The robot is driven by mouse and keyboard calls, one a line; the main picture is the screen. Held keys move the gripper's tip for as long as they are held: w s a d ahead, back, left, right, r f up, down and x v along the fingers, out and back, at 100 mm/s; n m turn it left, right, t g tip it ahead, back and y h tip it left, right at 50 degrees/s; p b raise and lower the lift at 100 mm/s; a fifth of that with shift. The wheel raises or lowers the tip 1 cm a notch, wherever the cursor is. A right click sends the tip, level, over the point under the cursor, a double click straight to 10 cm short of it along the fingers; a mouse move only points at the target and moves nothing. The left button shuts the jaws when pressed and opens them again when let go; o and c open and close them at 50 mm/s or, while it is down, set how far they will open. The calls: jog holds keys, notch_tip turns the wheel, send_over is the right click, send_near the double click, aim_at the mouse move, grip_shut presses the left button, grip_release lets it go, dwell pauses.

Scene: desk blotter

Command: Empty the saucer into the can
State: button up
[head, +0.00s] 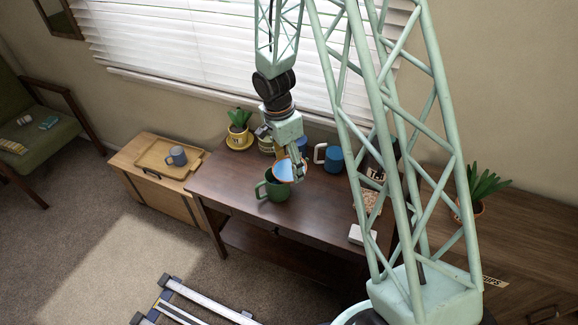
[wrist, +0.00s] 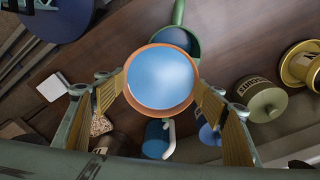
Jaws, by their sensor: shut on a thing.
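My gripper (head: 292,168) is shut on the saucer (head: 284,171), an orange-rimmed round dish with a blue inner face. In the head view the saucer is tilted, its blue face toward the left front. In the wrist view the saucer (wrist: 161,78) lies between the two fingers, and its blue face fills nearly the whole rim. I cannot tell how much of that is liquid. The green can (head: 273,191), with a loop handle at its left, stands upright on the desk just below the saucer. In the wrist view the saucer hides part of the can (wrist: 193,44).
A potted plant in a yellow pot (head: 239,138), a canister (head: 266,145) and a blue mug (head: 334,159) stand behind. A white box (head: 362,235) is at the desk's front right. The desk's left part (head: 225,180) is clear. A tray (head: 152,158) holds a grey mug.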

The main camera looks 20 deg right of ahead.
jog(key=shift+a+r+h+b, duration=0.1)
jog(key=shift+r+h+b, duration=0.25)
jog(key=shift+b, duration=1.35)
jog(key=shift+a+r+h+b, duration=0.1)
jog(key=shift+h+b, duration=0.45)
jog(key=shift+b, duration=0.15)
dwell(0.4)
jog(key=shift+a+r+h+b, duration=0.15)
jog(key=shift+r+h+b, duration=0.1)
jog(key=shift+h+b, duration=0.15)
jog(key=shift+w+a+r+h+p, duration=0.1)
jog(key=shift+a+r+h+p, duration=0.3)
jog(key=shift+h, duration=0.5)
jog(key=shift+r+h+b, duration=0.15)
jog(key=shift+h+b, duration=0.25)
jog(key=shift+b, duration=0.95)
jog(key=shift+a+r+g+h+b, duration=0.35)
jog(key=shift+h+b, duration=0.35)
jog(key=shift+b, duration=0.3)
jog(key=shift+a, duration=0.15)
jog(key=shift+a+r+h, duration=0.1)
jog(key=shift+a+h, duration=0.1)
jog(key=shift+h, duration=0.4)
jog(key=shift+a, duration=0.1)
